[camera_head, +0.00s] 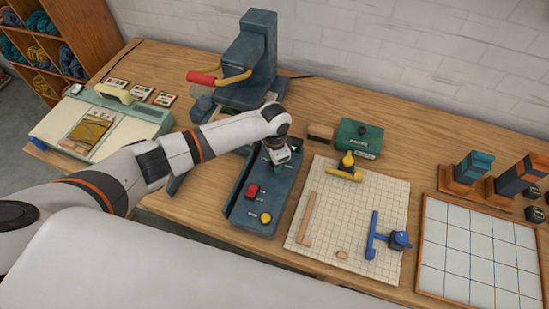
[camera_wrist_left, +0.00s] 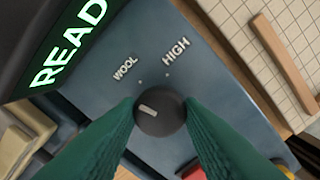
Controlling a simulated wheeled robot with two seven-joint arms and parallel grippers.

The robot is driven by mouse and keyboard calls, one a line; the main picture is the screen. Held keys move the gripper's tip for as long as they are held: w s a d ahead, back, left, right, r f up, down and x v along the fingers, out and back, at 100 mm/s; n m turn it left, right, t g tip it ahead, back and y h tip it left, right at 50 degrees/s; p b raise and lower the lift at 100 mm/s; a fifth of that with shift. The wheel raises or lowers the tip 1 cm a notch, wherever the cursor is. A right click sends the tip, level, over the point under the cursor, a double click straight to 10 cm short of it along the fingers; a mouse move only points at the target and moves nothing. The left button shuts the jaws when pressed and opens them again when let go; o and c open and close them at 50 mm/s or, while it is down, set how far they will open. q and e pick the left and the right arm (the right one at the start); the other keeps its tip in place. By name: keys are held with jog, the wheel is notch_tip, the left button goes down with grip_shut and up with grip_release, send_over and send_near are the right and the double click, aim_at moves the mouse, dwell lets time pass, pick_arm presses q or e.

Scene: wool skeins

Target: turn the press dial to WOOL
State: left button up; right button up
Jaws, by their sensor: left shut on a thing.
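The press dial (camera_wrist_left: 160,116) is a round black knob on the blue-grey control box (camera_head: 284,190). Its white pointer line aims up and left, to the left of the dot under the WOOL label (camera_wrist_left: 125,68). The HIGH label (camera_wrist_left: 176,52) is further right. My left gripper (camera_wrist_left: 160,120) is shut on the dial, with one green finger touching each side. In the head view my left gripper (camera_head: 283,150) comes down on the far part of the box and hides the dial. My right gripper is not in view.
A lit green display (camera_wrist_left: 68,45), partly cut off, reads "READ". The box also bears a red switch (camera_head: 252,191) and a yellow button (camera_head: 265,218). The press (camera_head: 250,60) stands behind; a gridded board (camera_head: 335,225) lies to the right.

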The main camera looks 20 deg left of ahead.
pick_arm(q)
jog(key=shift+m, duration=1.3)
jog(key=o, duration=1)
notch_tip(320, 180, up, 12)
jog(key=b, duration=0.1)
jog(key=shift+b, duration=0.3)
jog(key=shift+f, duration=0.1)
